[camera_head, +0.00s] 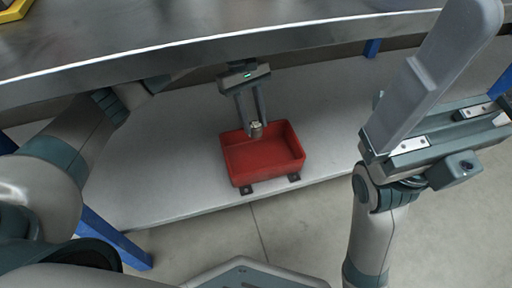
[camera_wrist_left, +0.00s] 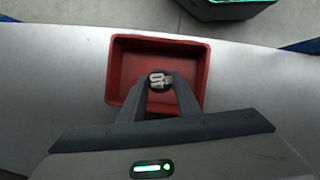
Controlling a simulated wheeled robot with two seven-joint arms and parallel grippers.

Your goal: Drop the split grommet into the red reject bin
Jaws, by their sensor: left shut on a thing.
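The red reject bin (camera_head: 265,165) sits on the grey lower shelf, and it looks empty where I can see inside. It also shows in the left wrist view (camera_wrist_left: 190,49). My left gripper (camera_head: 256,129) points down over the bin's far part, shut on the split grommet (camera_head: 257,130). In the left wrist view the grommet (camera_wrist_left: 159,80) is a small pale piece with dark marks, between the fingertips (camera_wrist_left: 160,82). Its height above the bin floor is hard to tell. My right gripper is at the right of the head view, large and close; its finger opening is not clear.
The metal bench top (camera_head: 150,40) runs above the shelf, over my left arm. The lower shelf (camera_head: 180,165) is bare on both sides of the bin. Two dark brackets (camera_head: 294,177) lie at the bin's front. Blue legs (camera_head: 115,240) stand at the shelf ends.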

